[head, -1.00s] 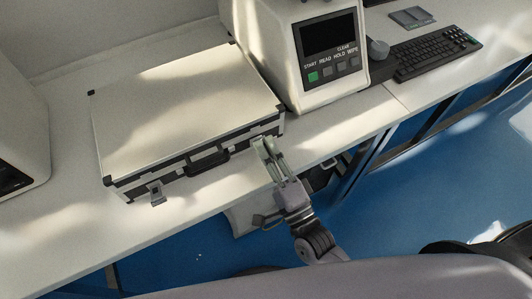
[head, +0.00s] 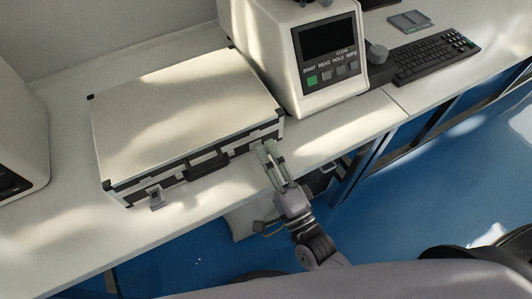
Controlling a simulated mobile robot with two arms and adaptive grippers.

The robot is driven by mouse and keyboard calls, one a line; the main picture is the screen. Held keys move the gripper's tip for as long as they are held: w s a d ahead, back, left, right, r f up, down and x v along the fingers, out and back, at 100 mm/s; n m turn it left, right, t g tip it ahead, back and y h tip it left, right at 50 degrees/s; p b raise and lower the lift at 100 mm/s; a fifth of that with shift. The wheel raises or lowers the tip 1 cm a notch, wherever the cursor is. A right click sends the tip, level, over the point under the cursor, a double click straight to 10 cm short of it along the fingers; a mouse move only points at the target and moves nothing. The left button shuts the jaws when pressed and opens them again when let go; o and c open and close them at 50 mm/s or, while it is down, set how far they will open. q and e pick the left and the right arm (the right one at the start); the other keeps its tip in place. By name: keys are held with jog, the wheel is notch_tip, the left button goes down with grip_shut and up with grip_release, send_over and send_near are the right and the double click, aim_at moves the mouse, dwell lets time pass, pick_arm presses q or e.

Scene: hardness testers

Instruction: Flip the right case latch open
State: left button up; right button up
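A closed pale case (head: 185,110) with dark trim and metal corners lies on the bench. Its dark handle (head: 208,165) is at the middle of the front side. The left latch (head: 156,197) juts out and down from the front. The right latch is near the front right corner, mostly hidden behind my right gripper, so its position is unclear. My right gripper (head: 267,149) has its fingertips at the case front by that latch. The tips look close together, and whether they touch the latch cannot be told. My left gripper is not in view.
A hardness tester (head: 308,60) with a screen and buttons stands just right of the case. A keyboard (head: 437,60) lies farther right. Another pale machine (head: 20,130) stands at the left. The bench front edge runs close below the case.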

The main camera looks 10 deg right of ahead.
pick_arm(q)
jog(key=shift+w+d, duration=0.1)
pick_arm(e)
jog(key=v, duration=1.1)
jog(key=shift+s, duration=0.3)
jog(key=shift+d+f, duration=0.1)
jog(key=shift+f, duration=0.05)
